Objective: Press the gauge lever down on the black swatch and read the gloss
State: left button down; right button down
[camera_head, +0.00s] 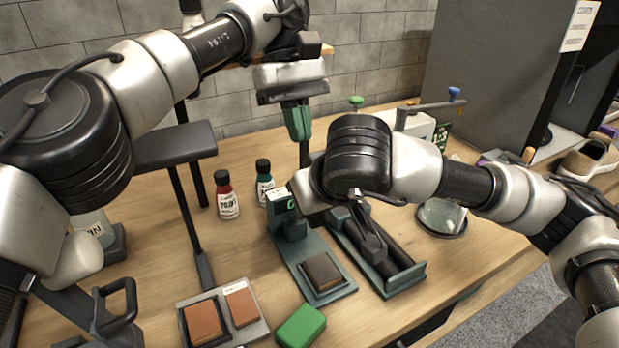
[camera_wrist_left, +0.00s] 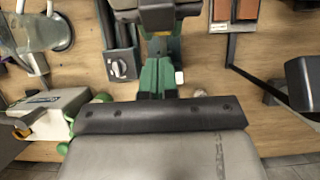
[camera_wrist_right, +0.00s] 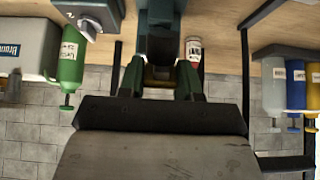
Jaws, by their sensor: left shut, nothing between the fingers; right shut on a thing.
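The gloss gauge has a dark green base (camera_head: 287,252) and an upright head with a small green display (camera_head: 285,203). Its reading is too small to make out. The dark swatch (camera_head: 324,272) lies on the front of the base. My right gripper (camera_wrist_right: 168,78) reaches over the gauge head and is shut on a dark green part of it (camera_wrist_right: 158,38), apparently the lever. My right wrist hides this grip in the head view, so the lever's angle cannot be told. My left gripper (camera_head: 298,122) is shut and empty, fingers down, above the back of the table.
Two brown swatches sit in a grey tray (camera_head: 263,326), with a green block (camera_head: 301,326) beside it. A red-labelled bottle (camera_head: 227,196) and a teal bottle (camera_head: 264,182) stand left of the gauge. A dark green stand (camera_head: 407,281) is close on its right.

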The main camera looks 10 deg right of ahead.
pick_arm(q)
jog(key=x, duration=0.8)
jog(key=shift+s+f, duration=0.1)
